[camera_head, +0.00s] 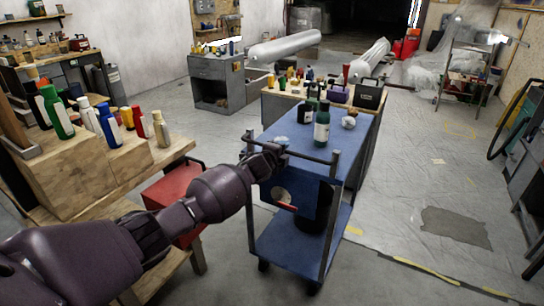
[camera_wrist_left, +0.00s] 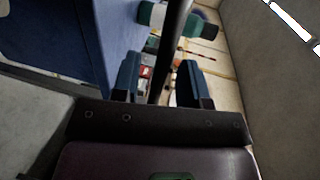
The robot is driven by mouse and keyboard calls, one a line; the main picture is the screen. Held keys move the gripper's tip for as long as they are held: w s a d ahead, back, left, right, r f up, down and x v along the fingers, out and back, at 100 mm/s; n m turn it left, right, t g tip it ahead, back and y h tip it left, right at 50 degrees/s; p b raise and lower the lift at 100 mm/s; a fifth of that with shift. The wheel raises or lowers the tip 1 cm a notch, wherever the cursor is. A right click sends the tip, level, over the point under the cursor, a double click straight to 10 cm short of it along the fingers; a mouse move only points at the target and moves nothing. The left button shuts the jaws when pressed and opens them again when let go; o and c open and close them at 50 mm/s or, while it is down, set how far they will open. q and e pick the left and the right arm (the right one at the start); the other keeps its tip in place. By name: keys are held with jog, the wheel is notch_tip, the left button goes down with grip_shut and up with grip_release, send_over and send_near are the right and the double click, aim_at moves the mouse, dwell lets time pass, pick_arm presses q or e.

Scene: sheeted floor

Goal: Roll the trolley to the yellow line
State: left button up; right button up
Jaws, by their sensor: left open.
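The blue trolley (camera_head: 285,235) stands on the floor in the middle of the head view, with dark posts and a dark handle bar (camera_head: 308,155) at its near end. Bottles (camera_head: 321,125) and a small pale item stand on its top. My left gripper (camera_head: 270,158) is at the left end of the handle. In the left wrist view the open fingers (camera_wrist_left: 160,82) have the dark bar (camera_wrist_left: 172,45) running between them; I cannot tell if they touch it. The trolley's blue side (camera_wrist_left: 70,35) shows there too. A worn yellow line (camera_head: 427,270) lies on the floor at lower right.
A wooden bench (camera_head: 90,170) with bottles stands at left, with a red box (camera_head: 172,200) beside it. A cluttered table (camera_head: 330,95) stands behind the trolley. The sheeted floor to the right is mostly open, with a dark patch (camera_head: 456,227).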

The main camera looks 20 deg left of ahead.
pick_arm(q)
jog(key=p+v, duration=0.2)
jog(key=v, duration=0.6)
pick_arm(e)
jog(key=shift+s+d+r, duration=0.3)
jog(key=shift+s+r, duration=0.05)
jog(key=shift+s, duration=0.35)
pick_arm(q)
jog(key=shift+r, duration=0.1)
pick_arm(e)
jog(key=shift+w+r, duration=0.1)
jog(key=shift+w, duration=0.05)
